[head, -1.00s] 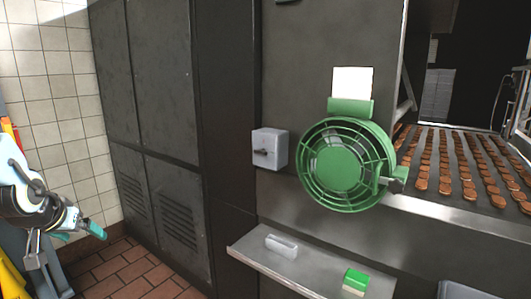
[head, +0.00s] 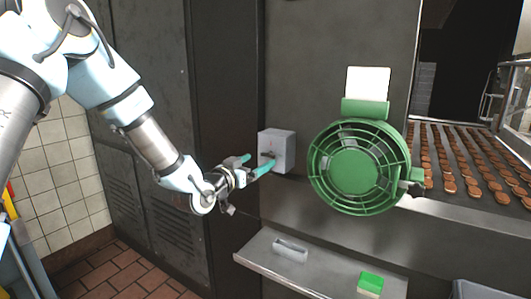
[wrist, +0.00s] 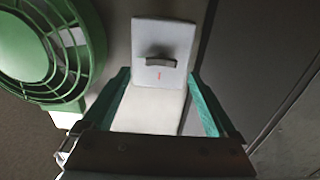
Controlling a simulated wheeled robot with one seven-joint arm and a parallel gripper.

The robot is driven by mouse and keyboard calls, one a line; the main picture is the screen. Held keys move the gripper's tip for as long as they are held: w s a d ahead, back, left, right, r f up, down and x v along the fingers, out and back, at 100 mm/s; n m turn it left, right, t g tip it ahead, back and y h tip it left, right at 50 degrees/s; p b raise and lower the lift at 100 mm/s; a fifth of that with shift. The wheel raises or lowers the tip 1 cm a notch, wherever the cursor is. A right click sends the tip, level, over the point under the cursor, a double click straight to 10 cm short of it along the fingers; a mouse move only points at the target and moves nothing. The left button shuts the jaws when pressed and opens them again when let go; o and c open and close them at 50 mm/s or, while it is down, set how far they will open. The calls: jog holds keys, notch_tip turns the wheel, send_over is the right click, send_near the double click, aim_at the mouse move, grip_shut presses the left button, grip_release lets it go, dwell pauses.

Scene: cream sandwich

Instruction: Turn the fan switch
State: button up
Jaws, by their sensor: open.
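The fan switch is a light grey box (head: 279,146) on the dark metal wall, left of the green fan (head: 355,170). In the wrist view the switch box (wrist: 163,55) shows a dark knob (wrist: 161,61) on its front, lying roughly crosswise, with a small red mark beside it. My gripper (head: 260,164) is at the box's front, its teal fingers pointing at it. In the wrist view my gripper (wrist: 163,92) is open, with fingers on either side below the knob. I cannot tell whether a finger touches the box. In the head view the fingers partly hide the knob.
A metal shelf (head: 257,258) below holds a clear tray (head: 290,249) and a green-and-white block (head: 370,283). A conveyor with several rows of brown biscuits (head: 468,170) is at right. Dark cabinets stand at left. The fan (wrist: 45,45) is close beside the switch.

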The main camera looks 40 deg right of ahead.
aim_at(266, 156)
jog(key=p+x, duration=0.1)
jog(key=x, duration=0.4)
jog(key=c, duration=1.4)
jog(key=shift+o, duration=0.2)
